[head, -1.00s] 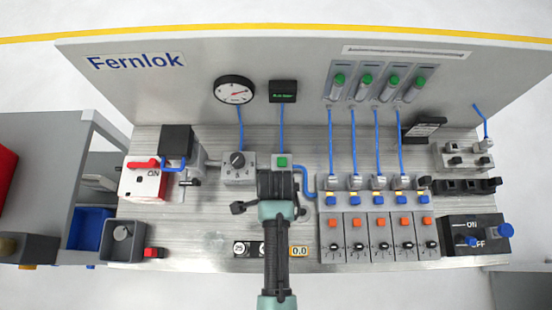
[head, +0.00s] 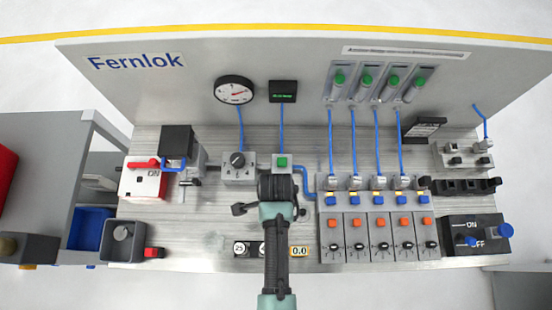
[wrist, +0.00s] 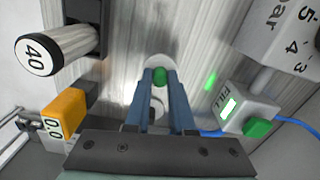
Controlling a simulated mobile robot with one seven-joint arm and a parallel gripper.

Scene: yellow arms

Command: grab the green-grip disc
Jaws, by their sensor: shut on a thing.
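The disc (wrist: 156,61) is pale and round, with a small green grip (wrist: 160,76) standing on it. It lies between my fingertips in the wrist view, over the grey metal panel. My gripper (wrist: 160,78) has its two blue fingers shut on the green grip, one on each side. Part of the disc is hidden by the fingers. I cannot tell whether the disc touches the panel. In the head view my gripper (head: 277,188) points down at the middle of the panel, and my arm hides the disc there.
A white-faced cylinder marked 40 (wrist: 36,56) and a yellow 0.0 block (wrist: 62,113) stand left in the wrist view. A grey FILL box (wrist: 240,112) with a green button is right. The valve bank (head: 378,225) stands right of my arm in the head view.

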